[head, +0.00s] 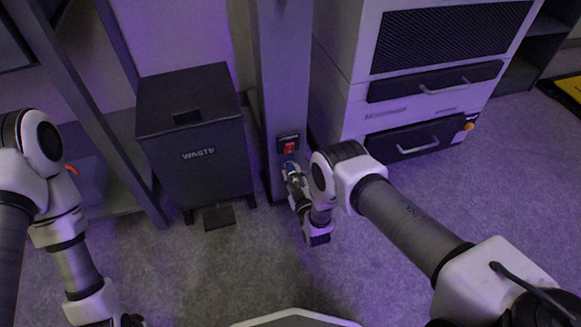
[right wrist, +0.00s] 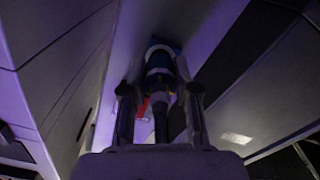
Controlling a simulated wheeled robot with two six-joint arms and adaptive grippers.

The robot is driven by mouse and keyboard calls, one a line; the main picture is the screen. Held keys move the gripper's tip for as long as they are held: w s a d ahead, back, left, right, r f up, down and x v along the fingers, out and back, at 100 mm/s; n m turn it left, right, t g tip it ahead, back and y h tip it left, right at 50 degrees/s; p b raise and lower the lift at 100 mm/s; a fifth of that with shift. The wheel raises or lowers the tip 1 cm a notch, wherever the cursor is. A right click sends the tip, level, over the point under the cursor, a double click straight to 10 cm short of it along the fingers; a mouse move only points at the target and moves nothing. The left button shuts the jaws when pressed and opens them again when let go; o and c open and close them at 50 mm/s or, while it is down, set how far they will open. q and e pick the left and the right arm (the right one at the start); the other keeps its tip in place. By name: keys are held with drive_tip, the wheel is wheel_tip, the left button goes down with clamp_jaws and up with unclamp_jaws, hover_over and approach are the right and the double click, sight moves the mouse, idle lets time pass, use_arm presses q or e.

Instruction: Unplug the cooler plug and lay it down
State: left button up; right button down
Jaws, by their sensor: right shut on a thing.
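The cooler plug (head: 290,168), blue with pale bands, is at the grey post just below a dark outlet box with a red switch (head: 289,147). In the right wrist view the plug (right wrist: 160,65) stands between the fingertips, its blue end toward the post. My right gripper (head: 293,178) is shut on it; the gripper also shows in the right wrist view (right wrist: 160,92). I cannot tell whether the plug's end is in the outlet. My left arm hangs at the lower left, and its gripper (head: 125,321) is mostly cut off by the bottom edge.
A dark waste bin (head: 193,135) stands left of the post (head: 282,70). A white cabinet (head: 345,80) with dark drawers stands close on its right. Grey carpet (head: 250,260) in front is clear. A shelf frame (head: 110,140) is at the far left.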

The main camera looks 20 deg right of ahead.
drive_tip(key=shift+s+p, duration=0.85)
drive_tip(key=shift+s, duration=0.95)
